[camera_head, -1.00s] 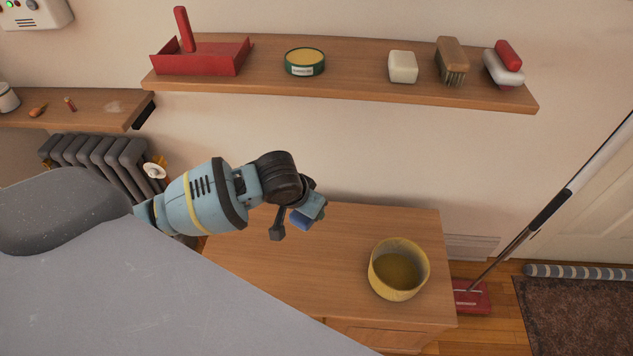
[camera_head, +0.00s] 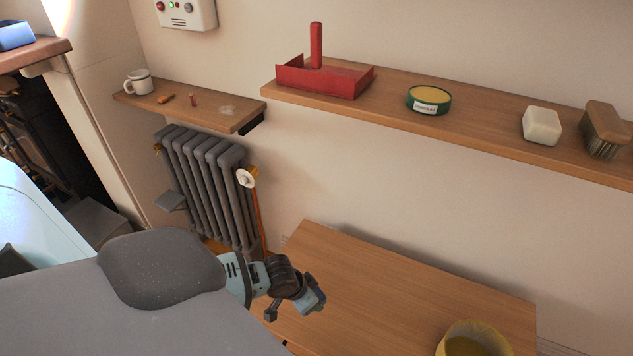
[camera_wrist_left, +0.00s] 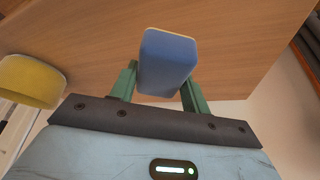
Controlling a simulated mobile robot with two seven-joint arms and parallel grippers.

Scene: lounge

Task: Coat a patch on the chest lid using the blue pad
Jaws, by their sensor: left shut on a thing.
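The chest (camera_head: 390,285) has a bare, light wooden lid and stands against the wall at the lower right of the head view. My left gripper (camera_head: 298,308) is shut on the blue pad (camera_wrist_left: 167,62), above the lid's left part. In the wrist view the pad sits between the green fingers, with a thin yellow edge at its far side. It appears apart from the wood. A yellow bowl (camera_head: 473,337) with yellowish contents stands on the lid's right end, cut off by the frame; it also shows in the wrist view (camera_wrist_left: 32,80). My right gripper is out of view.
A wall shelf (camera_head: 470,120) above the chest holds a red dustpan (camera_head: 325,78), a green tin (camera_head: 429,100), a white block (camera_head: 541,125) and a brush (camera_head: 605,130). A grey radiator (camera_head: 205,185) stands left, below a small shelf (camera_head: 190,108) with a mug (camera_head: 138,83).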

